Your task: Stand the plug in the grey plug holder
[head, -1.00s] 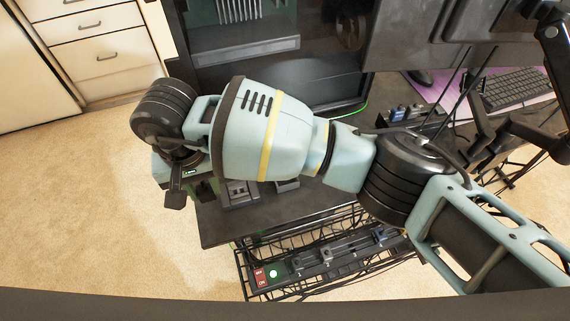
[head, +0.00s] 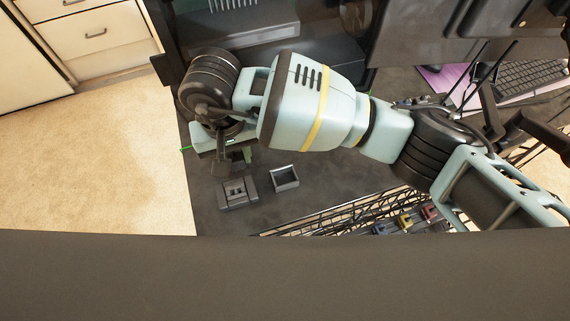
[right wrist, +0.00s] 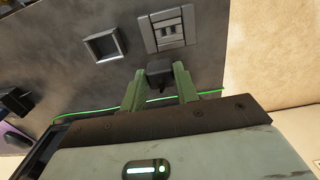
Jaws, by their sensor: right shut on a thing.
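My right gripper (right wrist: 158,73) has green fingers shut on the dark plug (right wrist: 160,76), which sticks out between the fingertips. In the head view the gripper (head: 232,152) hangs over the left part of the dark desk, partly covered by its own wrist. A square grey block with two small slots (right wrist: 168,30) looks like the plug holder. It is just beyond the plug in the right wrist view and below the gripper in the head view (head: 237,192). I cannot tell the plug's height above the desk or whether it touches the block. My left gripper is not in view.
An open square grey tray (head: 284,178) lies beside the block. A dark computer case (head: 290,70) stands behind my arm. Monitors (head: 425,35) and a keyboard (head: 532,82) are at the right. A wire rack (head: 345,212) hangs along the desk's front edge.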

